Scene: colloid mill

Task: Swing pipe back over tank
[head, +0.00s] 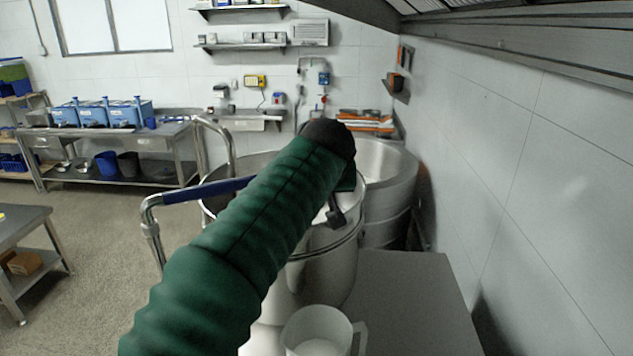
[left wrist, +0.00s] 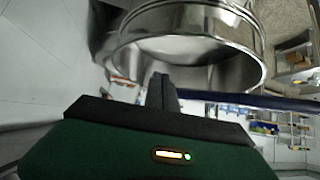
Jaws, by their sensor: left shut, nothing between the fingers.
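The pipe (head: 150,225) is a silver tube with a blue sleeve (head: 205,190). Its sleeved part runs from the left toward the steel tank (head: 335,262), and my green left arm hides its right end. In the left wrist view the blue sleeve (left wrist: 280,102) runs in from the right, beyond the finger. The tank's shiny round rim (left wrist: 190,38) shows above it. My left gripper (head: 335,215) is shut and empty near the tank's right rim. Its dark finger also shows in the left wrist view (left wrist: 163,92). My right gripper is out of view.
A larger steel vessel (head: 388,180) stands behind the tank, near the right wall. A translucent jug (head: 318,335) is in front of the tank. A grey flat top (head: 410,300) lies at the right. Open floor (head: 90,250) is at the left.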

